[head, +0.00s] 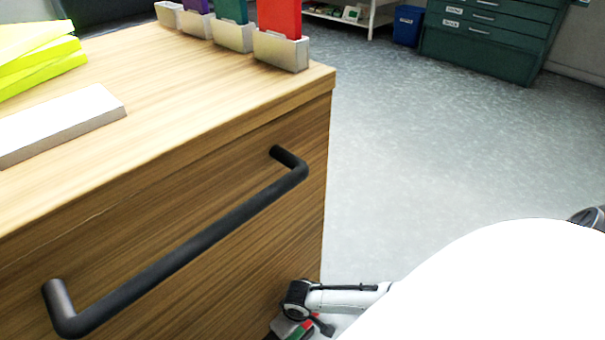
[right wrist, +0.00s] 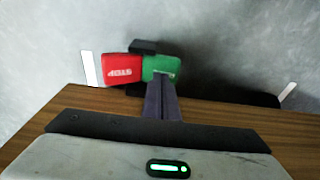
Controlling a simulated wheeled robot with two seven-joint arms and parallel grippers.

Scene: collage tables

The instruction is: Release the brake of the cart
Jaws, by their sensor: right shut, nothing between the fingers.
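The wooden cart (head: 290,210) fills the left of the head view, with a black bar handle (head: 180,255) on its face. The brake pedal shows in the right wrist view with a red half (right wrist: 120,72) lettered STOP, upside down, and a green half (right wrist: 160,65). In the head view, small red and green patches of it show low by the cart's corner. My right gripper (right wrist: 161,84) is shut and empty, its fingertips at the lower edge of the green half; contact cannot be told. My left gripper is out of view.
On the cart top lie yellow-green sheets (head: 35,55), a white block (head: 60,125) and several holders with coloured cards (head: 280,50). Open grey floor (head: 450,140) lies right of the cart. A green drawer cabinet (head: 487,40) and blue bin (head: 408,25) stand at the back.

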